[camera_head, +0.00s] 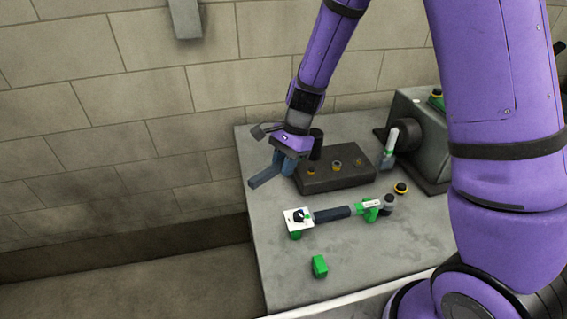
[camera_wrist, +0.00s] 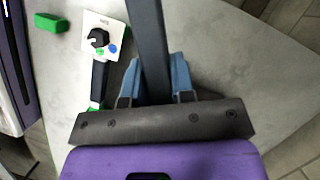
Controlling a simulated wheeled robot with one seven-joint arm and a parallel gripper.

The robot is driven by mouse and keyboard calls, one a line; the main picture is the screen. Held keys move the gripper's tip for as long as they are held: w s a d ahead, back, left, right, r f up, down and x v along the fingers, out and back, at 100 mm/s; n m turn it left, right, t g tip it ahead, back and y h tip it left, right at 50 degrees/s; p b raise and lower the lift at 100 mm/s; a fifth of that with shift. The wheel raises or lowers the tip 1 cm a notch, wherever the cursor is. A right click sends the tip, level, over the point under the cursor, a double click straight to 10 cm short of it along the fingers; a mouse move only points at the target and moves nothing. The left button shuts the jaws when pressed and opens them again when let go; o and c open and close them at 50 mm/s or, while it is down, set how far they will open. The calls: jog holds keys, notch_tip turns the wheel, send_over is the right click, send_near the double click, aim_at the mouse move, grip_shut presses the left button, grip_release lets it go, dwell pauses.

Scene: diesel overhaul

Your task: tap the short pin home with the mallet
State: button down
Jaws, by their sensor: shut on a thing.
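My gripper (camera_head: 284,168) is shut on a dark straight bar, which looks like the mallet's handle (camera_head: 264,177). It is held above the back left of the grey bench. In the wrist view the bar (camera_wrist: 149,45) runs between the blue fingers (camera_wrist: 155,85) and out of the top edge. A black cylinder (camera_head: 316,143) shows just right of my gripper and may be the mallet's head. A dark block (camera_head: 340,182) beside it carries several small brass-coloured pieces (camera_head: 337,165). I cannot tell which piece is the short pin.
A white plate with a black knob (camera_head: 298,216), a dark bar (camera_head: 331,214) and a green support (camera_head: 368,212) stand mid-bench. A green block (camera_head: 319,266) lies in front. A dark grey machine (camera_head: 420,135) stands at the right. Bare bench (camera_head: 275,270) lies front left.

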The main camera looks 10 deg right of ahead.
dwell(0.3)
notch_tip(320, 180, down, 6)
jog(key=shift+r, duration=2.45)
jog(key=shift+r, duration=0.1)
jog(key=shift+d+r+y, duration=0.1)
jog(key=shift+r+y, duration=0.15)
jog(key=shift+y, duration=0.15)
